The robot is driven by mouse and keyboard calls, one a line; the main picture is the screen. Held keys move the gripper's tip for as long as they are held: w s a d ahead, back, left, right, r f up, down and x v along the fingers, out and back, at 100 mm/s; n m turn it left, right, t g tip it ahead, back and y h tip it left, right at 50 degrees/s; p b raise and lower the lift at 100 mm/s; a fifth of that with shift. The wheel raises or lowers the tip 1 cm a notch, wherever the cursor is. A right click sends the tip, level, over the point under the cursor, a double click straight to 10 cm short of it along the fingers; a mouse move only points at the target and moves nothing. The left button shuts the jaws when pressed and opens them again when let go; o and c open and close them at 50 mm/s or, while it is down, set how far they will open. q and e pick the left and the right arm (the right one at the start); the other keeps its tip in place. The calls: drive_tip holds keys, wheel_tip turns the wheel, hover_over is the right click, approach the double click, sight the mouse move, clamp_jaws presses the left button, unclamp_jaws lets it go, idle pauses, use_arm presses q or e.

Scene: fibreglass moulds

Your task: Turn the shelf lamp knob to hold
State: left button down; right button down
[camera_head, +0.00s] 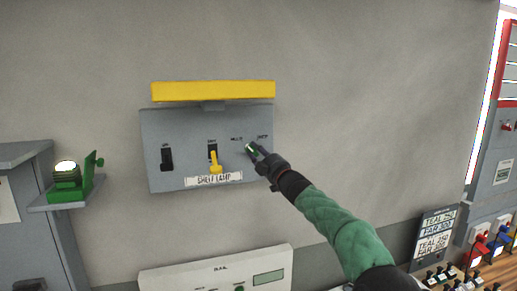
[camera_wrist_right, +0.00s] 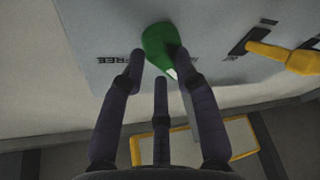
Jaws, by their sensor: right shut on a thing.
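The grey shelf lamp panel (camera_head: 180,130) is on the wall, with a white "SHELF LAMP" label (camera_head: 214,179). Its green knob (camera_head: 250,149) is at the panel's right side, partly hidden by my right gripper (camera_head: 261,160). In the wrist view, the dark fingers (camera_wrist_right: 158,68) are shut around the green knob (camera_wrist_right: 157,45). A white mark (camera_wrist_right: 172,73) on the knob points down and right there, away from the upside-down word FREE (camera_wrist_right: 121,61). The other word (camera_wrist_right: 230,57) is partly hidden and unreadable. My left gripper is not in view.
A yellow lever (camera_head: 215,162) and a black switch (camera_head: 166,159) are left of the knob. A yellow hood (camera_head: 212,91) juts out above. A green device (camera_head: 68,183) stands on a bracket at left. A white box (camera_head: 220,272) is below.

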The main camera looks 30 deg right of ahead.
drive_tip(key=shift+s+a+r, duration=0.1)
drive_tip(key=shift+a+r, duration=0.05)
drive_tip(key=shift+r, duration=0.35)
drive_tip(key=c, duration=1)
unclamp_jaws()
drive_tip(key=shift+a, duration=0.1)
drive_tip(key=shift+c, duration=0.2)
drive_tip(key=shift+a+f, duration=0.15)
drive_tip(key=shift+a, duration=0.15)
drive_tip(key=shift+f, duration=0.1)
drive_tip(key=shift+d+f, duration=0.2)
drive_tip(key=shift+d, duration=0.1)
drive_tip(key=shift+s, duration=0.25)
drive_tip(key=v, duration=1.1)
drive_tip(key=shift+s, duration=0.1)
